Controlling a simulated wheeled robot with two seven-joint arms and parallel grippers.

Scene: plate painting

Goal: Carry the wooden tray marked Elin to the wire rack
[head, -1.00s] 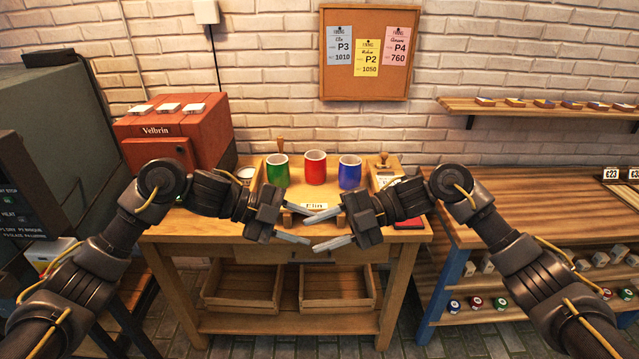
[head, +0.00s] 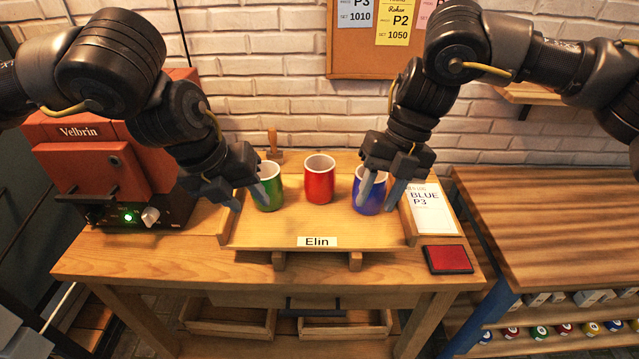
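The wooden tray (head: 318,222) marked Elin lies on blocks on the workbench. A green mug (head: 269,187), a red mug (head: 319,180) and a blue mug (head: 369,193) stand upright on it in a row. My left gripper (head: 248,201) points down at the tray's left side, its fingers apart, one near the green mug. My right gripper (head: 380,196) points down at the right side, fingers apart, in front of the blue mug and near the tray's right wall. Whether any finger touches the tray or a mug cannot be told. The wire rack is not recognisable in view.
A red Velbrin machine (head: 95,165) with a green light stands left of the tray. A card reading BLUE P3 (head: 430,208) and a red pad (head: 447,259) lie to its right. A wooden shelf unit (head: 545,225) stands further right.

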